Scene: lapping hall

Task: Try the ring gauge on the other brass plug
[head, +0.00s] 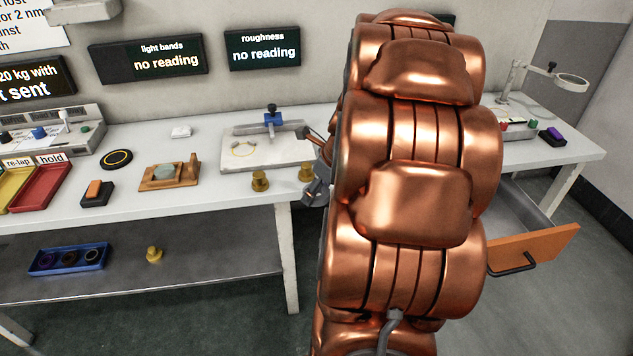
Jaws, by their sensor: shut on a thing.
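A brass plug (260,180) stands upright near the front edge of the bench. A second brass plug (306,172) is just right of it, at my gripper. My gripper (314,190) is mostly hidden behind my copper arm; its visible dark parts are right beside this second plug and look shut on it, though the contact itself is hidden. A black ring with a yellow band (117,159), which looks like the ring gauge, lies flat on the bench to the left, apart from the plugs. A third brass plug (154,254) stands on the lower shelf.
A pale plate with a blue clamp (273,118) stands behind the plugs. A wooden stand (186,177), an orange-topped block (96,193) and a red tray (39,187) are left. A blue tray of rings (68,259) is below. An open drawer (535,250) juts out at right.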

